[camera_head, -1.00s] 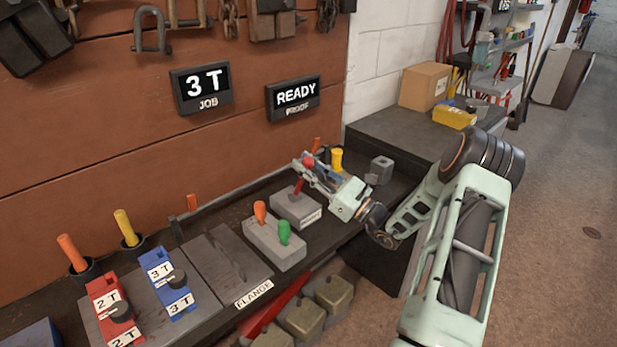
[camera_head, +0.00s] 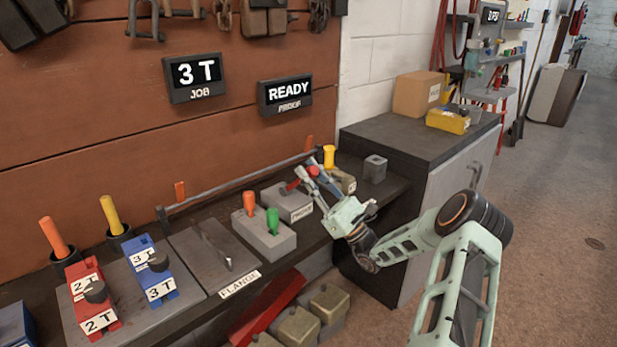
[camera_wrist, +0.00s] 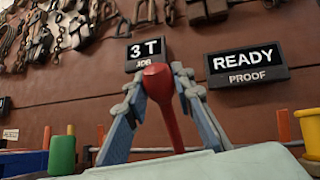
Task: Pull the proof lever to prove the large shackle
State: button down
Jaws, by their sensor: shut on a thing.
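The proof lever has a red knob (camera_head: 313,171) and a red shaft, on a grey block (camera_head: 288,203) with a small label near the back of the bench. My gripper (camera_head: 308,174) is shut on the knob. In the wrist view the red knob (camera_wrist: 158,78) sits between my two fingers. The proof display (camera_head: 286,94) reads READY and the job display (camera_head: 195,77) reads 3 T. Shackles (camera_head: 147,18) hang on the wall; I cannot tell which is the large shackle.
A grey block with an orange lever (camera_head: 250,203) and a green lever (camera_head: 272,219) stands left of the proof block. Red 2 T (camera_head: 88,292) and blue 3 T (camera_head: 150,270) blocks lie further left. A dark cabinet (camera_head: 420,135) stands right. Floor at right is clear.

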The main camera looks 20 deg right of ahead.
jog(key=shift+s+d+f, duration=0.1)
jog(key=shift+s+f, duration=0.05)
dwell(0.4)
jog(key=c, duration=1.6)
grip_release()
jog(key=shift+y, duration=0.3)
jog(key=shift+f, duration=0.1)
jog(key=v, duration=1.2)
